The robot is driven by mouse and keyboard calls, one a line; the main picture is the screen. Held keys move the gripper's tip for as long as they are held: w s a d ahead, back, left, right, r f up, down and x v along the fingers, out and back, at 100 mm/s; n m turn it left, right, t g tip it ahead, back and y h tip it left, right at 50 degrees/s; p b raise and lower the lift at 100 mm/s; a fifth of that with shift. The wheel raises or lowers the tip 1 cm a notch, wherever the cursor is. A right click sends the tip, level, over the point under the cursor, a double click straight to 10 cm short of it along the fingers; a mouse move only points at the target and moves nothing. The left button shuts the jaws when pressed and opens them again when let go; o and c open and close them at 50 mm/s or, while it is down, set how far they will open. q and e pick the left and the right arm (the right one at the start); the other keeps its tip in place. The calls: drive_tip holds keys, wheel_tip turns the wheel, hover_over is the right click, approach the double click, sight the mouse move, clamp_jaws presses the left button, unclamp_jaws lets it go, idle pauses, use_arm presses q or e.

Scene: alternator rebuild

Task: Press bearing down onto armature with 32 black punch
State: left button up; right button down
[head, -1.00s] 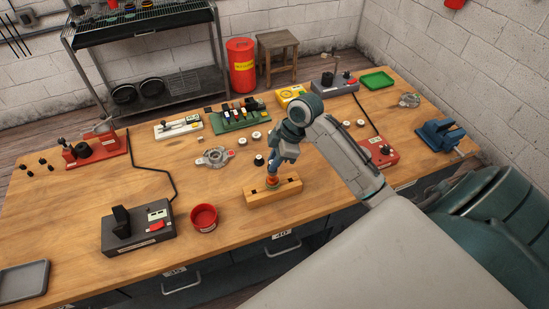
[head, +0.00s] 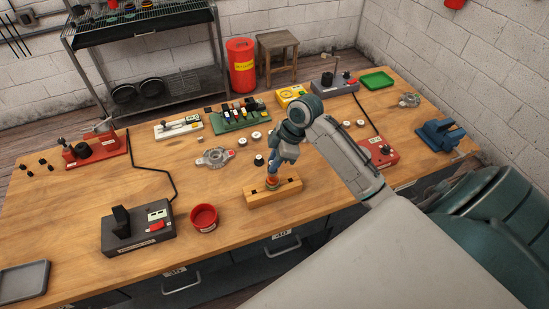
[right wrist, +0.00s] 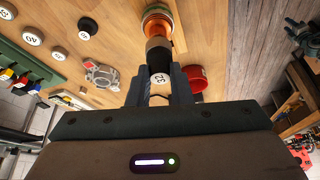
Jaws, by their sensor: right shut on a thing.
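My right gripper (right wrist: 159,85) is shut on the black 32 punch (right wrist: 158,52), whose white end marked 32 faces the wrist camera. The punch stands in line with the armature (right wrist: 160,18), which shows copper-orange windings and a ringed end. They appear to meet, but a bearing between them cannot be made out. In the head view the right gripper (head: 273,167) points down over the armature (head: 271,182), which stands in a wooden block (head: 288,192). The fingers and wrist hide most of the punch there. My left gripper is not in view.
A red bowl (head: 204,218) and a dark tester (head: 138,231) stand left of the block. A metal housing (head: 214,157), white-topped punches (head: 256,135) and a green rack (head: 238,117) lie behind. A blue vise (head: 440,134) is at the right.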

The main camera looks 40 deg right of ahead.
drive_tip(key=shift+w+d+r, duration=0.15)
drive_tip(key=shift+r, duration=2.8)
